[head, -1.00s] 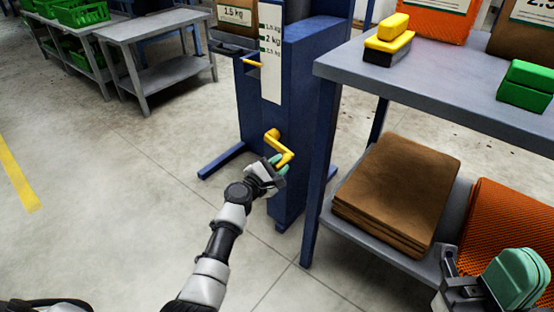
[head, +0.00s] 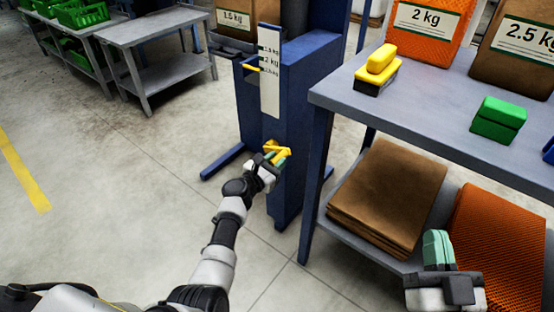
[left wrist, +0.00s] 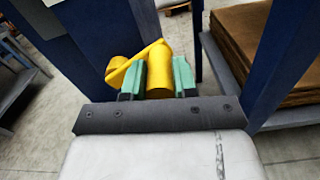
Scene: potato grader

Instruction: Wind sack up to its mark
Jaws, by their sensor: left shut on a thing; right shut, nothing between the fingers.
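The yellow crank (head: 284,151) is on the front of the blue lifting stand (head: 305,95). My left gripper (head: 275,160) is shut on its handle; in the left wrist view the yellow handle (left wrist: 157,70) sits between the teal fingers. The brown sack labelled 1.5 kg (head: 236,19) rests on the stand's carrier, its top cut off by the frame. A yellow pointer (head: 252,68) sits beside the white scale (head: 269,95), near the 2.5 kg line and below the 2 kg line. My right gripper (head: 437,248) is shut and empty, by the right table's lower shelf.
The grey table (head: 440,115) at right carries a yellow block (head: 382,58), a green block (head: 499,115), an orange 2 kg sack (head: 425,40) and a brown 2.5 kg sack (head: 520,60). Its lower shelf holds folded brown sacks (head: 390,195) and orange netting (head: 500,240). Floor at left is clear.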

